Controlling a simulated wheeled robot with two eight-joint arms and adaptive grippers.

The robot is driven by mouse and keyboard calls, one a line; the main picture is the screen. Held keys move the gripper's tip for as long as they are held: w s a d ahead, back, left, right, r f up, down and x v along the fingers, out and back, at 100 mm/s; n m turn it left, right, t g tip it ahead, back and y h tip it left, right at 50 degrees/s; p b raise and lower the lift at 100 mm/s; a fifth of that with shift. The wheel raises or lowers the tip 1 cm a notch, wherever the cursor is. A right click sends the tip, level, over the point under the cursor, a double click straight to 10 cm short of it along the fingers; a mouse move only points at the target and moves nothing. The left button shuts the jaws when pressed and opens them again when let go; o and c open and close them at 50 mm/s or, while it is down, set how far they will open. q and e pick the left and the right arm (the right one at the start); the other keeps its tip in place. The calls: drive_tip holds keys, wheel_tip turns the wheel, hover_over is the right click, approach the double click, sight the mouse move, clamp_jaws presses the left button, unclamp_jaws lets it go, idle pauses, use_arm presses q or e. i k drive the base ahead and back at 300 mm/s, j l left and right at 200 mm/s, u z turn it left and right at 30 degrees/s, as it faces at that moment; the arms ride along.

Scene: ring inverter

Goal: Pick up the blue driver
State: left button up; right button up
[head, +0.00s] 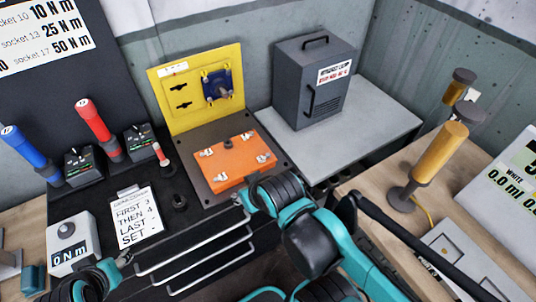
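The blue driver (29,151) stands tilted at the far left, its blue handle up and its lower end at the dark bench, left of a small black unit with green lights (83,164). No gripper touches it. Teal and black links of my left arm show at the bottom left, and links of my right arm cross the lower middle.
A red driver (93,121) stands right of the blue one. A grey box with a knob and display (70,243) and a note card (137,215) lie nearer. An orange block (235,163) sits before a yellow panel (170,110). Metal rails run along the front.

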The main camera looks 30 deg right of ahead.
sight(12, 135)
drive_tip(key=j+z, duration=0.35)
drive_tip(key=j, duration=0.3)
drive_tip(key=j+z, duration=0.4)
drive_tip(key=j, duration=0.2)
drive_tip(key=k+j+z, duration=0.15)
drive_tip(key=j+z, duration=0.2)
drive_tip(key=j, duration=0.25)
